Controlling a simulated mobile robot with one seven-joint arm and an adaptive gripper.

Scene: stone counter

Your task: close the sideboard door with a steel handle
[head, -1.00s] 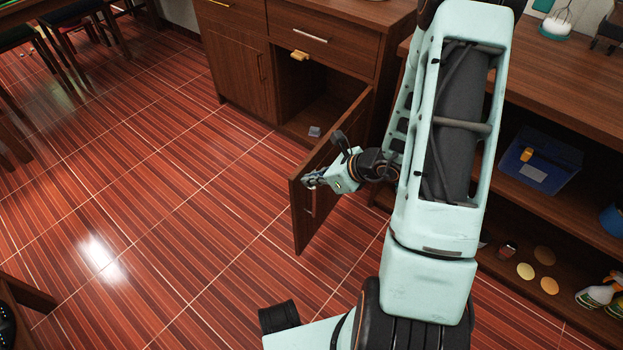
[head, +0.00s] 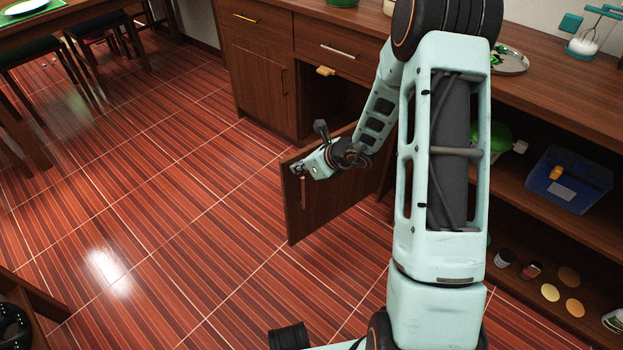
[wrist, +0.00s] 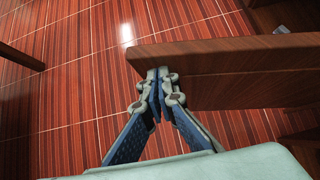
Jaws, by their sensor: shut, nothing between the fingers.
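The sideboard door (head: 335,205) is dark brown wood. It stands partly open, hinged on its right side, with its outer face toward me. Its handle (head: 303,191) is a thin upright bar near the free edge. My gripper (head: 297,168) is at the top free corner of the door, above the handle. In the wrist view, my gripper (wrist: 158,82) is shut and empty, with its tips at the corner of the door (wrist: 230,75). I cannot tell if they touch it. The door hides much of the compartment behind it.
The drawer (head: 335,55) above is shut, and a yellow item (head: 325,71) shows at the opening. The neighbouring door (head: 262,88) is shut. Open shelves with a blue bin (head: 567,180) stand at right.

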